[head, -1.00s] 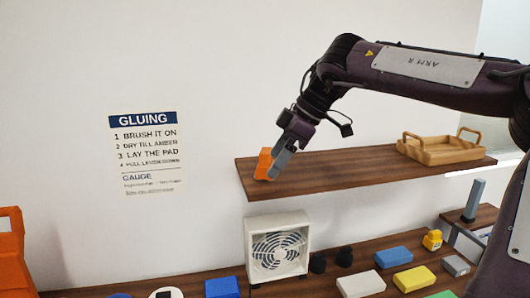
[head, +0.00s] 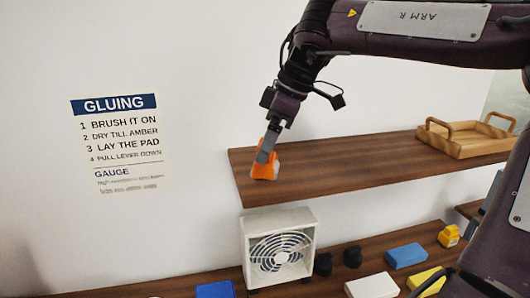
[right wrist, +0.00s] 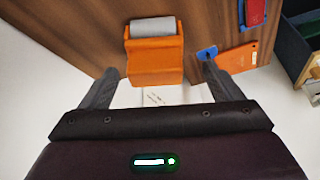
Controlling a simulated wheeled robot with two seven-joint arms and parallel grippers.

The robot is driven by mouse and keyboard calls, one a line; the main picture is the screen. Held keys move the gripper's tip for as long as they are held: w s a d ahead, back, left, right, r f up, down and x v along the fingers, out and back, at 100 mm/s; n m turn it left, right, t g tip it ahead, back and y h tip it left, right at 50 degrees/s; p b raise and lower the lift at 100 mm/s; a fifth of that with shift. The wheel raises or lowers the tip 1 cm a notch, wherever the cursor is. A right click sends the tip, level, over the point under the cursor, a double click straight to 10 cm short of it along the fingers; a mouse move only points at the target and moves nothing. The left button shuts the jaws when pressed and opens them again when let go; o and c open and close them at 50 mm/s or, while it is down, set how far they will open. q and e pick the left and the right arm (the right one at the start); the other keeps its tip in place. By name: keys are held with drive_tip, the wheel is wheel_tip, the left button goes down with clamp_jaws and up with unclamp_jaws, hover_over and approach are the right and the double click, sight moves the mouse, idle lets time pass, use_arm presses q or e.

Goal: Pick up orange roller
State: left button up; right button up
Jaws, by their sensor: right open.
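The orange roller (head: 264,172), a small orange block-like body, sits near the left end of the wooden wall shelf. In the right wrist view the orange roller (right wrist: 155,62) shows an orange body with a grey cylinder across its far end. My right gripper (head: 265,152) reaches down to it from above, partly covering it in the head view. In the right wrist view my right gripper (right wrist: 161,70) is open, with one finger on each side of the roller and gaps visible between. My left gripper is not in view.
The wooden shelf (head: 340,172) carries a wooden tray (head: 465,140) at its right end. Below stand a white fan (head: 280,250) and blue and yellow blocks on a lower counter. An orange piece with a blue part (right wrist: 238,58) lies right of the roller in the wrist view.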

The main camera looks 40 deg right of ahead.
drive_tip(key=x, duration=0.1)
drive_tip(key=p+x, duration=0.1)
drive_tip(key=x, duration=0.2)
drive_tip(key=shift+w+d+f+p, duration=0.1)
drive_tip(key=shift+d+f+p, duration=0.25)
drive_tip(key=shift+p, duration=0.05)
drive_tip(key=shift+w+f, duration=0.1)
drive_tip(key=shift+f, duration=0.05)
drive_tip(key=shift+a, duration=0.15)
drive_tip(key=shift+c, duration=1)
drive_tip(key=c, duration=1.1)
drive_tip(key=shift+o, duration=0.2)
drive_tip(key=shift+r, duration=0.5)
wheel_tip(320, 180, up, 7)
drive_tip(key=shift+r+b, duration=0.15)
drive_tip(key=shift+b, duration=0.5)
wheel_tip(320, 180, up, 12)
drive_tip(key=p, duration=0.7)
